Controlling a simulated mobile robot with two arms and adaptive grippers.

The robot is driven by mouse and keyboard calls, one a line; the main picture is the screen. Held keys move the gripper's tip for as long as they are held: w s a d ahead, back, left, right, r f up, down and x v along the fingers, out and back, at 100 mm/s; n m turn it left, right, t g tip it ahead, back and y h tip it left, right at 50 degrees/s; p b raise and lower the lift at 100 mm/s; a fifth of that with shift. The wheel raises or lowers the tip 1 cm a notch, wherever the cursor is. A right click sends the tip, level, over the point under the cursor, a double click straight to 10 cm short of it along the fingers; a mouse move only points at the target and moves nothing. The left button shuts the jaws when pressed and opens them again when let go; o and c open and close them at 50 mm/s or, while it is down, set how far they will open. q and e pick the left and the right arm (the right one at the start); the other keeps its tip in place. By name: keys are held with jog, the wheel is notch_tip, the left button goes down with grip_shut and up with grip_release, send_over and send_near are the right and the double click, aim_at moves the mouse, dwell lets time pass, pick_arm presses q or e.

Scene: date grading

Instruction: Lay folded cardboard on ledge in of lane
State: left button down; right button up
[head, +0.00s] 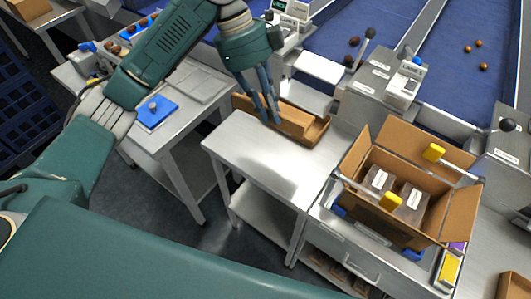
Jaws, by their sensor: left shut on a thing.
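The folded cardboard (297,121) is a long brown piece at the back edge of a small steel table, below the lane. My left gripper (272,119) reaches down from above with its fingers on the cardboard's left half, shut on it. The fingers hide part of the cardboard. I cannot tell whether it touches the surface below. The lane's blue belt (345,32) runs behind it. A pale metal ledge (320,67) juts out at the near end of the lane. My right gripper is out of view.
The steel table top (270,155) is bare in front of the cardboard. An open cardboard box (455,205) with clear packs inside stands to the right, with yellow-tipped clamps at its flaps. A scale-like device (404,84) stands behind it. Another steel table (190,110) with a blue pad is left.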

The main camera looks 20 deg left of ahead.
pick_arm(q)
jog(key=shift+d+m, duration=0.25)
jog(key=shift+m, duration=0.05)
notch_tip(320, 180, down, 16)
jog(key=p, duration=0.3)
jog(key=shift+r, duration=0.1)
notch_tip(320, 180, down, 3)
jog(key=shift+s+a+f+p, duration=0.1)
jog(key=shift+f+p, duration=0.05)
jog(key=shift+p, duration=0.5)
jog(key=shift+f, duration=0.35)
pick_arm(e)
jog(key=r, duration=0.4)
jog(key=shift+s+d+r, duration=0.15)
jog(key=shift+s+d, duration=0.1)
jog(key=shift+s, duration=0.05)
pick_arm(q)
jog(key=shift+f, duration=0.1)
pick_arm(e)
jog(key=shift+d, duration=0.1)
